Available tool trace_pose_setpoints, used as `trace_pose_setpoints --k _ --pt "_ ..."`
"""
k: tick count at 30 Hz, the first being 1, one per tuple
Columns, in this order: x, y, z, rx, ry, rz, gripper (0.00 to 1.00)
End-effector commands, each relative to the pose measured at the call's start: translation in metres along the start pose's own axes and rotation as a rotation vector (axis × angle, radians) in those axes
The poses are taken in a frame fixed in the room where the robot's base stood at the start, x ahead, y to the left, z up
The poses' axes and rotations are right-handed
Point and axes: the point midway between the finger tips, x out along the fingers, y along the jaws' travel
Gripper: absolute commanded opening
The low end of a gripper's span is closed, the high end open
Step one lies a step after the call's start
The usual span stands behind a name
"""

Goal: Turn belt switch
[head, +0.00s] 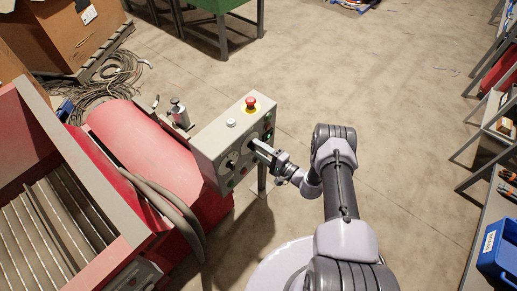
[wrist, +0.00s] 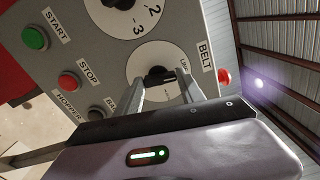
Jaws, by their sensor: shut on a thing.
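The grey control box (head: 232,128) stands on a post beside the red machine. In the wrist view its face carries the belt switch (wrist: 157,73), a dark knob on a round white dial, with a BELT label next to it. My gripper (head: 262,150) reaches the box face from the right. In the wrist view my gripper (wrist: 160,84) has one finger on each side of the belt switch and is shut on it. The fingers and gripper body hide the lower part of the dial, and its setting is hard to read.
A numbered dial (wrist: 117,14), a green START button (wrist: 36,38), a red STOP button (wrist: 68,81) and a HOPPER control lie close by. A red emergency button (head: 250,103) tops the box. Black cables (head: 112,82) lie behind the machine. Floor right of the box is clear.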

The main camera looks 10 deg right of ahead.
Motion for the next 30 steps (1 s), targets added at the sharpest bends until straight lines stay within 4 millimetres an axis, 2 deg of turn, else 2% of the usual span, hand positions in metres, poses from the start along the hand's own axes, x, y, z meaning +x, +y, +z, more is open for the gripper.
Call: trace_pose_setpoints --k 12,28,29,30 --pt "-0.0005 0.0008 0.0004 -0.157 0.001 0.001 0.05" --pt "-0.0005 0.0009 0.0003 -0.176 0.001 0.001 0.05" --pt "-0.0005 0.0009 0.0003 -0.176 0.001 0.001 0.5" --pt "-0.0005 0.0009 0.0003 -0.176 0.001 0.001 0.57"
